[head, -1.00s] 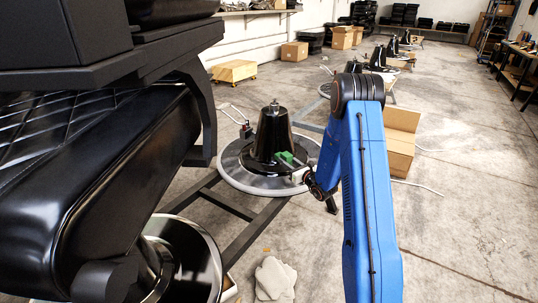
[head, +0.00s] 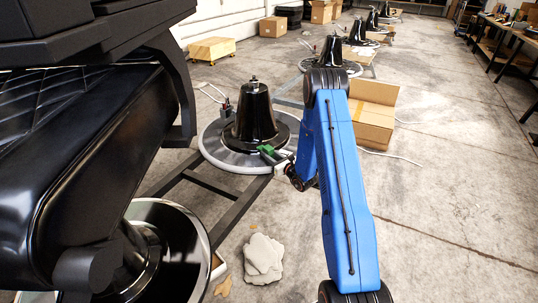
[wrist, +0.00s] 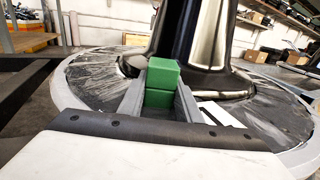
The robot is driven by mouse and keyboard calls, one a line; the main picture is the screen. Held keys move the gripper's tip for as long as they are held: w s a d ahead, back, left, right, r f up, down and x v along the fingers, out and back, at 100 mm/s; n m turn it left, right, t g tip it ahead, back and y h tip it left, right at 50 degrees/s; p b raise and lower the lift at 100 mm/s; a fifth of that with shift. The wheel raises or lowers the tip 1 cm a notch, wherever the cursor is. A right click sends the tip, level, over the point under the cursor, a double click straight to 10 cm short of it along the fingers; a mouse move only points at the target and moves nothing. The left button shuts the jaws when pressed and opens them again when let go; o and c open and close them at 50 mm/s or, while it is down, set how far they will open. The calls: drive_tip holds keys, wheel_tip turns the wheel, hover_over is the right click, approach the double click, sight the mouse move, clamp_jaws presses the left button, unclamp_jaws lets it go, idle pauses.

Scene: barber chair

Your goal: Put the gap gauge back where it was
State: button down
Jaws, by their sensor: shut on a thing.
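My gripper (head: 268,154) is shut on a green block, which I take to be the gap gauge (wrist: 161,82). It sits between the two grey fingers in the wrist view, close in front of the black pedestal (wrist: 205,45). The head view shows the green gauge (head: 264,149) over the near edge of the round base plate (head: 212,152). I cannot tell whether the gauge touches the plate or pedestal. A white flat strip (wrist: 220,115) lies to the right of the fingers in the wrist view.
A black padded chair (head: 85,175) with a shiny round base (head: 175,245) fills the left. A pile of pale cloths or papers (head: 263,258) lies on the floor in front. A cardboard box (head: 372,115) stands beyond my arm. The floor at right is open.

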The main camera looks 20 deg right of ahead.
drive_tip(key=shift+f, duration=0.1)
drive_tip(key=c, duration=1.3)
unclamp_jaws()
